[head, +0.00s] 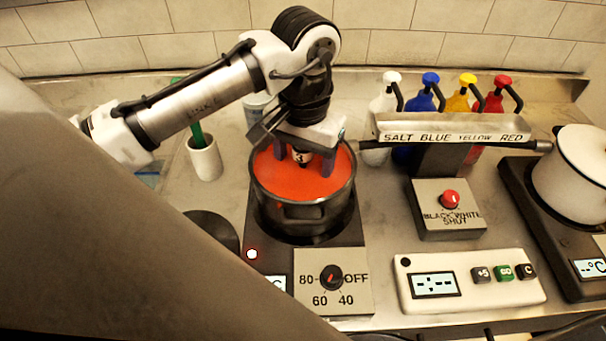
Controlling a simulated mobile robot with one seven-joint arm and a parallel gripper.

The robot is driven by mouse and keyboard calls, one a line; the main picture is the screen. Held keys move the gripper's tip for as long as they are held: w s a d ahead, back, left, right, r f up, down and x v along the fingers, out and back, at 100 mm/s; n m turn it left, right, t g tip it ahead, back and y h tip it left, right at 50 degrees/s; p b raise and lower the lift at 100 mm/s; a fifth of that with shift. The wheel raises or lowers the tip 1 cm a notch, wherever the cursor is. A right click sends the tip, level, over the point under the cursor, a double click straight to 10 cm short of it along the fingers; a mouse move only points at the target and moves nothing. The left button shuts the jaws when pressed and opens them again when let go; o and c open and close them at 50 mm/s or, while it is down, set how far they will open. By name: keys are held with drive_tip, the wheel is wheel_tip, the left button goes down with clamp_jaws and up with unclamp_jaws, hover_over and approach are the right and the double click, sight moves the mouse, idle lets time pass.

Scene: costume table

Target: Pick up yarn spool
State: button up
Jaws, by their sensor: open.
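My gripper (304,163) points down into the steel pot (304,205) from above. Its two dark fingers are apart, with the tips at or just above the orange-red liquid (275,182). A small dark and white piece marked "3" (302,156) shows between the fingers. I cannot tell whether it is the yarn spool or part of my gripper. No yarn spool can be made out clearly elsewhere; the liquid and gripper may hide it.
The pot stands on a hotplate with a dial (331,277) and a lit red lamp. A labelled rack (450,129) with several bottles, a red-button box (448,222) and a keypad unit (468,283) stand right. A white pot (575,180) is far right, a white cup (205,160) left.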

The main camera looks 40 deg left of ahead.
drive_tip(key=shift+c, duration=0.3)
clamp_jaws()
drive_tip(key=shift+r, duration=0.15)
